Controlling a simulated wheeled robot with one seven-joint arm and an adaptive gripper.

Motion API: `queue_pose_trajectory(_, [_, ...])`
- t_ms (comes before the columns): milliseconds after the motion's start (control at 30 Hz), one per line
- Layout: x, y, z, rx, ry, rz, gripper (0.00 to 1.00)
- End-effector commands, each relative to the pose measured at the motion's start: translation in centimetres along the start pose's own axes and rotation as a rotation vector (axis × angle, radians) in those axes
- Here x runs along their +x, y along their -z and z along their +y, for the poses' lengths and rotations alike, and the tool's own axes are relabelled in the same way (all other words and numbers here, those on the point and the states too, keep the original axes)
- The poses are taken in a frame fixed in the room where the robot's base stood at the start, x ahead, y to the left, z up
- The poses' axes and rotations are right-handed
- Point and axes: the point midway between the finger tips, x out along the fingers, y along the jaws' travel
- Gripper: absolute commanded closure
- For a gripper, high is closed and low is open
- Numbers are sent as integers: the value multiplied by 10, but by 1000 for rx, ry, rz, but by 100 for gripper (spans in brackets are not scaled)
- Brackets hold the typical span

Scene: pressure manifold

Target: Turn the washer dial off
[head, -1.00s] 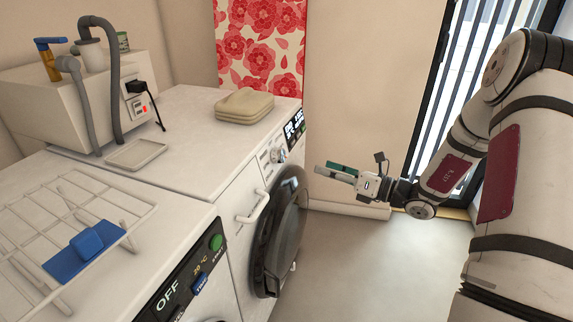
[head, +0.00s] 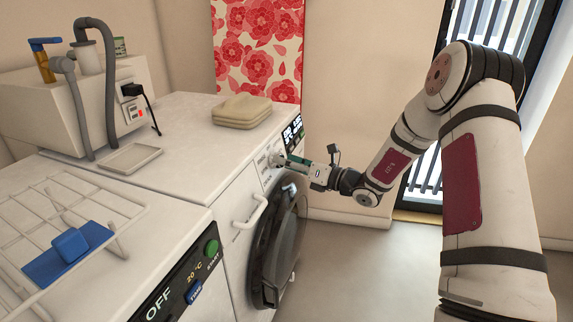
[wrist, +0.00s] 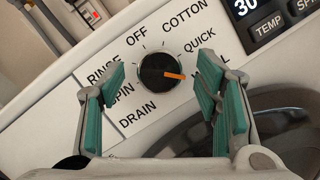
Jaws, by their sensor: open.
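The washer dial (wrist: 161,75) is a round dark knob with an orange pointer on the washer's white front panel. The OFF label (wrist: 137,38) lies above the dial, slightly left. My gripper (wrist: 162,78) is open, with teal fingers on both sides of the dial; I cannot tell whether they touch it. In the head view my gripper (head: 287,163) is at the panel of the far washer (head: 225,165) and covers part of the dial.
The washer's round door (head: 278,245) and a white handle (head: 250,213) are below the panel. A lit display (head: 292,130) is beside the dial. A nearer machine shows OFF on its panel (head: 175,290). Folded cloths (head: 242,112) lie on top. Floor to the right is clear.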

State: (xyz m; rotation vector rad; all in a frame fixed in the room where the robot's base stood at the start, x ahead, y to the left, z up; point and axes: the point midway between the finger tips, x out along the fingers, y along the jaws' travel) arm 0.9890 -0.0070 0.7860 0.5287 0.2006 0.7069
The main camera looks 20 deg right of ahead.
Motion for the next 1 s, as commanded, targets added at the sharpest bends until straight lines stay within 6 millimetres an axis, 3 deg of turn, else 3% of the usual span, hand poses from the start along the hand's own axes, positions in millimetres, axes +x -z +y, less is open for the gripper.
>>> queue_pose_trajectory(367, [5,0,0,0,0,0,45])
queue_pose_trajectory(567, [5,0,0,0,0,0,90])
queue_pose_trajectory(1000, [4,0,-1,-64,-21,-4,90])
